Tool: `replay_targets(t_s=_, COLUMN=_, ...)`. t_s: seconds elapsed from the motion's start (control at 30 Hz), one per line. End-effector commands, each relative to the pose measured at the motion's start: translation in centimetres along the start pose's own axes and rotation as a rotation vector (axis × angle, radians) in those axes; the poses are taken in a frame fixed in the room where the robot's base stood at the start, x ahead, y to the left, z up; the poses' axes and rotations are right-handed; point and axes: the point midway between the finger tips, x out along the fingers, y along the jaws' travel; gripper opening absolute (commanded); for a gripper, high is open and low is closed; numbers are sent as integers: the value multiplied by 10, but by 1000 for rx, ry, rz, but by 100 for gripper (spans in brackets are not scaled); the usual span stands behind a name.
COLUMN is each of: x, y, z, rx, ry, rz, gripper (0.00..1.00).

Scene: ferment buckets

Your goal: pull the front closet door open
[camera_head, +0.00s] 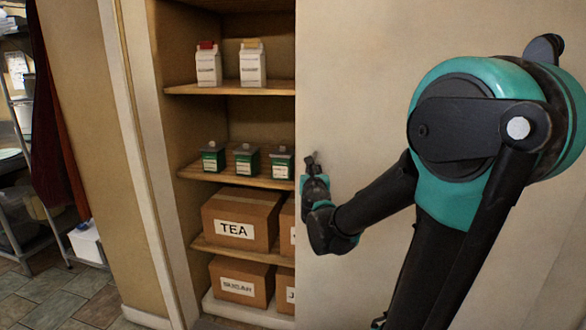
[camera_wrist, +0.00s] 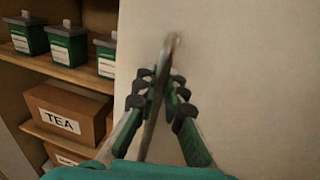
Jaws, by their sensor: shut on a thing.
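The closet door (camera_head: 400,50) is a plain cream panel that stands partly open, with shelves showing to its left. It also fills the right of the wrist view (camera_wrist: 260,80). My gripper (camera_head: 312,172) is at the door's left edge in the head view. In the wrist view my gripper (camera_wrist: 160,95) has its fingers on both sides of a thin dark door handle (camera_wrist: 170,50) and is shut on it.
Inside the closet, shelves hold cartons (camera_head: 252,65), several green tins (camera_head: 246,160) and a TEA box (camera_head: 240,217). The door frame (camera_head: 150,150) is left of the shelves. A metal rack (camera_head: 20,120) stands at the far left. Tiled floor (camera_head: 70,300) shows at lower left.

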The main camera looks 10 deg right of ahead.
Motion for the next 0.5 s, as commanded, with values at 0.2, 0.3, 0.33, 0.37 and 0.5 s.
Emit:
replay_targets(t_s=0.2, x=-7, y=-36, z=0, rx=0, ry=0, rz=-5, gripper=0)
replay_targets(t_s=0.3, x=-9, y=-44, z=0, rx=0, ry=0, rz=-4, gripper=0)
replay_targets(t_s=0.33, x=-9, y=-46, z=0, rx=0, ry=0, rz=-4, gripper=0)
replay_targets(t_s=0.37, x=-9, y=-48, z=0, rx=0, ry=0, rz=-3, gripper=0)
replay_targets(t_s=0.5, x=-10, y=-52, z=0, rx=0, ry=0, rz=-2, gripper=0)
